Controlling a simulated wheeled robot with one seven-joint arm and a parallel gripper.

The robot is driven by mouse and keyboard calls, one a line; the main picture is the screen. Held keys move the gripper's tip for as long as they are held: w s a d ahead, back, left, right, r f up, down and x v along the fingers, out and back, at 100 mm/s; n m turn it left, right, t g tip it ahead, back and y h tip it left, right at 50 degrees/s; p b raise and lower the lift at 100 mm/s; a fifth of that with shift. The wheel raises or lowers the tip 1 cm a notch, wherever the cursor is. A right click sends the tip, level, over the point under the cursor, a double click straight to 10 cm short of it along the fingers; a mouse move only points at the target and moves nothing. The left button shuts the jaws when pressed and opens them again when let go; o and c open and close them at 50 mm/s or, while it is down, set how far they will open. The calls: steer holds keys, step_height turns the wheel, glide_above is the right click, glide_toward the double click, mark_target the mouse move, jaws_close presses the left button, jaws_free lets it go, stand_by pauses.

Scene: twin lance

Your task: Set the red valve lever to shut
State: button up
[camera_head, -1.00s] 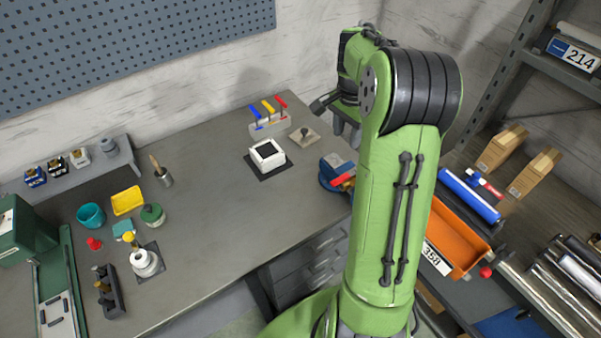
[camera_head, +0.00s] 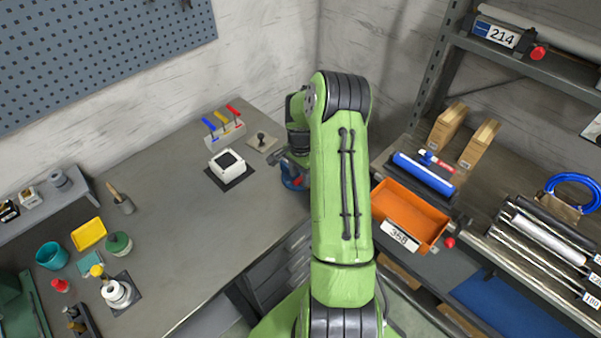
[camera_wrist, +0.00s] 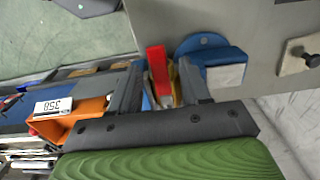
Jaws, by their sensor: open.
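A red bar (camera_wrist: 157,68), likely the red valve lever, stands between my two fingers in the wrist view. My gripper (camera_wrist: 160,64) is open around it, and I cannot tell whether a finger touches it. Beside it is a round blue base with a blue and pale block (camera_wrist: 224,74). In the head view the blue base (camera_head: 291,182) is mostly hidden behind my arm, near the bench's right end. A rack at the back holds a blue, a yellow and a red handle (camera_head: 232,110).
A knob on a square plate (camera_head: 262,142) and a white box on a dark pad (camera_head: 228,164) stand left of my arm. An orange bin (camera_head: 402,214) lies on the shelf to the right. The bench's middle is clear.

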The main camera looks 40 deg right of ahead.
steer(key=shift+c, duration=0.3)
jaws_close()
steer(key=shift+w+a, duration=0.1)
